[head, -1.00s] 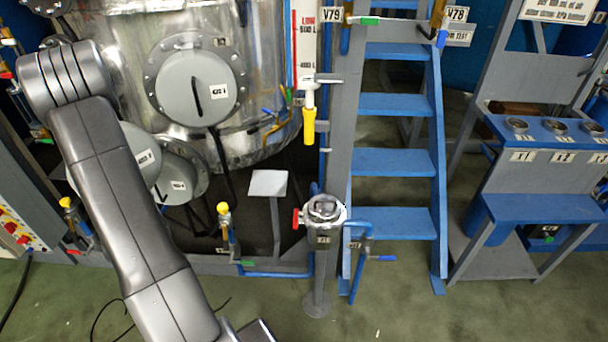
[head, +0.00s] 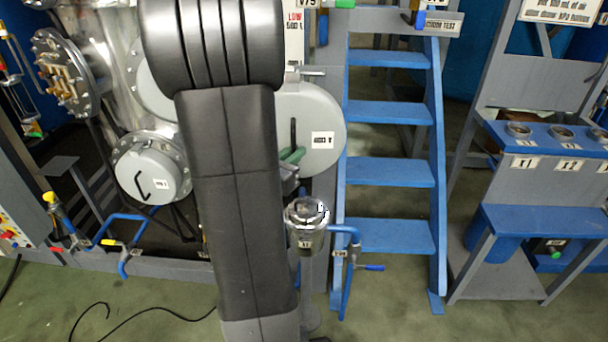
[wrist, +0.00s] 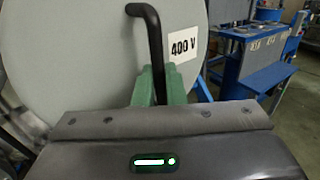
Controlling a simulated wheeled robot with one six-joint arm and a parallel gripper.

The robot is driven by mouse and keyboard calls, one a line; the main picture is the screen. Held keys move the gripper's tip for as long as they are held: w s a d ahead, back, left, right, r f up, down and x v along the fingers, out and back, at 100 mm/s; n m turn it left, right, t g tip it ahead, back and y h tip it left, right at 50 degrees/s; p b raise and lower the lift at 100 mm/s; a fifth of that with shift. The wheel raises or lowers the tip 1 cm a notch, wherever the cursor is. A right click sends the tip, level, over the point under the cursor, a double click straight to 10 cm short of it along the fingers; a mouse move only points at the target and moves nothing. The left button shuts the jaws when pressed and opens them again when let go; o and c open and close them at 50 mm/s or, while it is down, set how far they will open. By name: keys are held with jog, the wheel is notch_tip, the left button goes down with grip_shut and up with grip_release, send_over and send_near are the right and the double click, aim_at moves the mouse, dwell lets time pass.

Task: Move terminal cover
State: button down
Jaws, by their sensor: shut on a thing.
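The terminal cover (head: 325,115) is a round grey disc with a black bar handle and a white "400 V" label. It also fills the upper left of the wrist view (wrist: 75,70). My gripper (wrist: 155,90) has green fingers shut on the lower end of the handle. In the head view my gripper (head: 292,157) shows just right of my arm. The cover is held upright in front of the ladder's left side, above a metal-topped post (head: 306,214). An uncovered flange with brass terminals (head: 66,78) is at the far left.
Another grey cover (head: 150,178) sits on the tank. Part of a further grey disc (head: 152,85) shows behind my arm. A blue ladder (head: 390,172) stands close right of the held cover. A grey-blue stand with cups (head: 562,132) is farther right. Green floor lies open in front.

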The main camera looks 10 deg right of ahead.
jog(key=s, duration=0.1)
jog(key=s+d, duration=0.1)
jog(key=s+m+g+h, duration=0.1)
jog(key=shift+s+d+f+b, duration=0.1)
jog(key=shift+s+d+b, duration=0.15)
jog(key=shift+d+b, duration=0.1)
jog(key=shift+a+f, duration=0.1)
jog(key=shift+a, duration=0.05)
jog(key=w+d+f+b, duration=0.1)
jog(key=w+d+b, duration=0.1)
jog(key=w, duration=0.5)
jog(key=w+d+f+b, duration=0.1)
jog(key=w+b, duration=0.3)
jog(key=w, duration=0.4)
jog(key=shift+d+f, duration=0.25)
jog(key=shift+d, duration=0.4)
dwell(0.4)
jog(key=c, duration=1.4)
grip_release()
